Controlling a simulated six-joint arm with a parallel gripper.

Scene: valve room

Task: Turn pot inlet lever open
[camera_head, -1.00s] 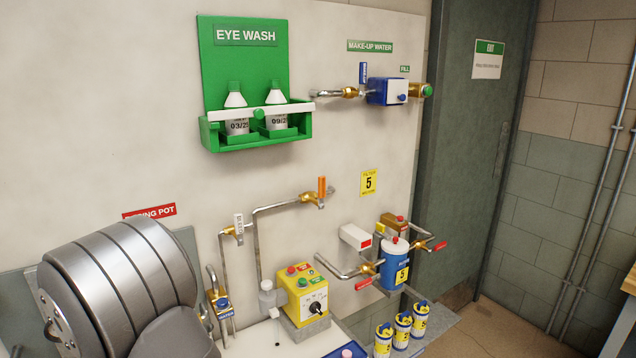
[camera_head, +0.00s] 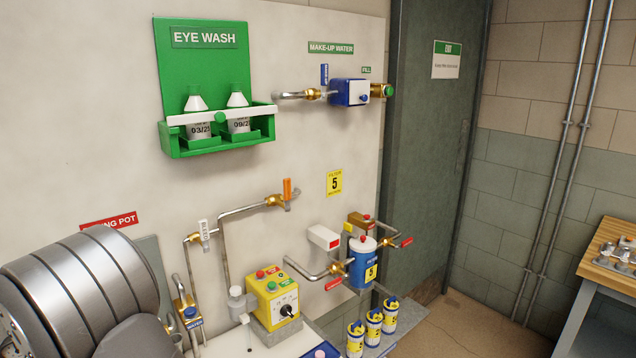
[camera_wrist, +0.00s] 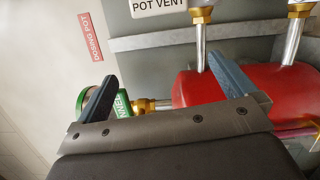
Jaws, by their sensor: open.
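In the wrist view, my gripper (camera_wrist: 165,71) is open, its two blue-grey fingers wide apart with nothing between them. Behind them is a red pot (camera_wrist: 195,88), with brass fittings (camera_wrist: 202,14) on pipes rising from it. A green round part with white lettering (camera_wrist: 122,104) shows beside the left finger, joined to the pot by a brass fitting (camera_wrist: 147,105). I cannot make out which part is the pot inlet lever. In the head view, my arm covers the pot area below the red pot sign (camera_head: 108,221), and my gripper is not visible there.
In the head view, a white-tagged valve (camera_head: 204,232), an orange lever (camera_head: 287,188) and a yellow control box (camera_head: 273,297) are right of my arm. A blue filter (camera_head: 362,265) with red levers stands farther right. A wooden-topped bench (camera_head: 602,258) is at the right edge.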

